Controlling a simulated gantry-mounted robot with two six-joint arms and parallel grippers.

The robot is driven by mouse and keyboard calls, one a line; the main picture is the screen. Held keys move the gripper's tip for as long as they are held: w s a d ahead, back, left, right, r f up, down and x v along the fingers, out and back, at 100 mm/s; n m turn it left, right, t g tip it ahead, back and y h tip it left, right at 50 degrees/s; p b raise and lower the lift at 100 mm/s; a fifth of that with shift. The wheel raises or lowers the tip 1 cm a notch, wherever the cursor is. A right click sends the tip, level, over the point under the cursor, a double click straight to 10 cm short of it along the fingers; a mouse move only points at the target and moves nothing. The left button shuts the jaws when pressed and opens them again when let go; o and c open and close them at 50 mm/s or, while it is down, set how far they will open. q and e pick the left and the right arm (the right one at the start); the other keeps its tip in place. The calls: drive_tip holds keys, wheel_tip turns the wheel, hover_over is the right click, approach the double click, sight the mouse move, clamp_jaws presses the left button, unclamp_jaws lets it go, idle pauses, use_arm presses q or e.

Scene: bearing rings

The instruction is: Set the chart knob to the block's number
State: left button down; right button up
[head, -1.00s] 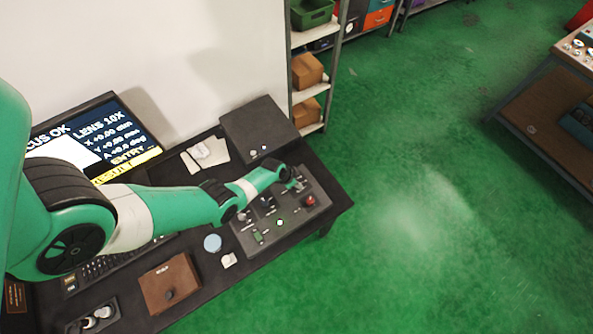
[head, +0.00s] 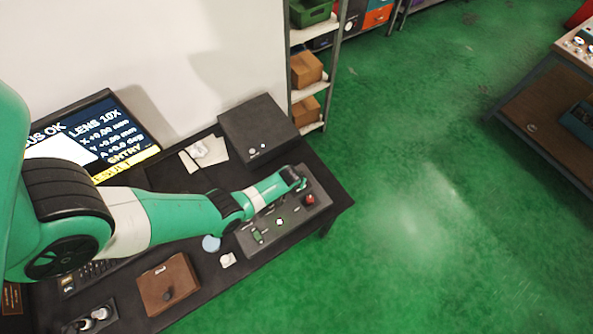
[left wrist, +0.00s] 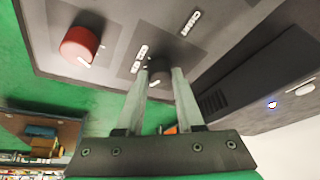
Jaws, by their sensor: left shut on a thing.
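The grey control panel (head: 285,217) lies on the dark bench. My left gripper (head: 301,184) is over its far right part. In the left wrist view my left gripper (left wrist: 159,74) has its two fingers closed on a small black knob (left wrist: 160,74). My right gripper is out of view.
A screen (head: 100,133) stands at the back left. A dark box (head: 258,130) is behind the panel. A brown box (head: 168,284) with a knob and a pale blue disc (head: 211,243) are on the bench.

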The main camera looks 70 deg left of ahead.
use_arm(q)
drive_tip(key=n+g+b, duration=0.1)
drive_tip(key=n, duration=0.2)
drive_tip(key=shift+f+y, duration=0.15)
drive_tip(key=shift+y, duration=0.15)
drive_tip(key=shift+w+n+g, duration=0.1)
drive_tip(key=shift+n+g, duration=0.3)
drive_tip(key=shift+n, duration=0.4)
drive_tip(key=shift+n+g, duration=0.3)
drive_tip(key=shift+n, duration=0.6)
drive_tip(key=shift+w+n+g+b, duration=0.1)
drive_tip(key=shift+n+g+b, duration=0.35)
drive_tip(key=shift+n, duration=0.75)
drive_tip(key=shift+n+g+b, duration=0.35)
drive_tip(key=shift+n+b, duration=0.4)
drive_tip(key=shift+n, duration=0.25)
